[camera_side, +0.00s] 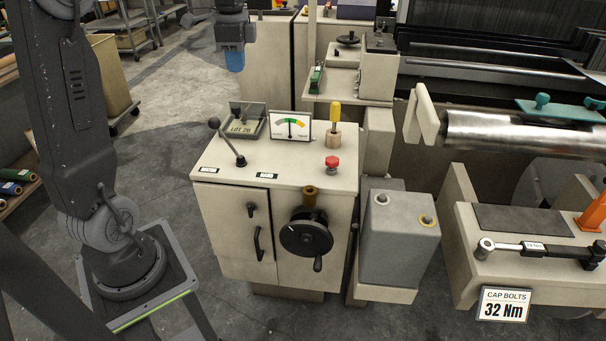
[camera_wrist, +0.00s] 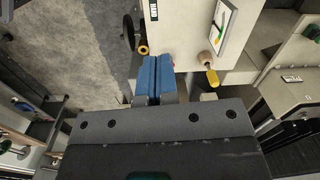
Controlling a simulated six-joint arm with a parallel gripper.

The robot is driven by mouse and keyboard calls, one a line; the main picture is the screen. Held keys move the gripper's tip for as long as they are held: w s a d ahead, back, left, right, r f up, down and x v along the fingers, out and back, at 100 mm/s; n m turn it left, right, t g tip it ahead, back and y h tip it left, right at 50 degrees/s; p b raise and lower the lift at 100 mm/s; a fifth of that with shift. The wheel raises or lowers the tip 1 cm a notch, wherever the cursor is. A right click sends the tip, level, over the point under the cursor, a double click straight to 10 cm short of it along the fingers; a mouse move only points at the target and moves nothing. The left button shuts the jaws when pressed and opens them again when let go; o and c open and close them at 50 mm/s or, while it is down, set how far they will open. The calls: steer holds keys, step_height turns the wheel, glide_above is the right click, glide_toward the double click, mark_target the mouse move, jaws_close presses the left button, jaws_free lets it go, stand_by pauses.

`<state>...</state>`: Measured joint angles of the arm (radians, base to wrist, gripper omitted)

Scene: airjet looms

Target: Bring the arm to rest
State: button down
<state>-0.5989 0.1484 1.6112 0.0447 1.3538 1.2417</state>
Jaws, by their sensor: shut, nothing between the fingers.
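My gripper (camera_side: 235,61) hangs in the upper part of the side view, its blue fingers pointing down. It appears above and behind the cream cabinet (camera_side: 290,172), apart from it. In the wrist view my gripper (camera_wrist: 156,78) shows its two blue fingers pressed side by side, with nothing between them. The lower part of my arm stands at the left of the side view; the upper links are cut off by the picture's edge.
The cabinet top carries a lever (camera_side: 228,143), a gauge (camera_side: 291,128), a yellow-handled tool (camera_side: 335,116) and a red knob (camera_side: 331,163). A handwheel (camera_side: 306,238) sticks out of its front. A metal roller (camera_side: 510,132) and a torque wrench (camera_side: 535,247) are at right. Floor (camera_side: 170,100) behind my arm is open.

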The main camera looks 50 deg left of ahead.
steer(key=s+d+n+t, duration=0.2)
steer(key=s+d, duration=0.2)
steer(key=d, duration=0.4)
steer(key=s+d+n+t, duration=0.1)
steer(key=s+d+n, duration=0.15)
steer(key=d, duration=0.65)
steer(key=s+d+f+n+t, duration=0.2)
steer(key=s+d+f+n, duration=0.1)
steer(key=s+d, duration=0.4)
steer(key=shift+s+f+t+h, duration=0.2)
steer(key=shift+s+t+h, duration=0.1)
steer(key=shift+s, duration=0.45)
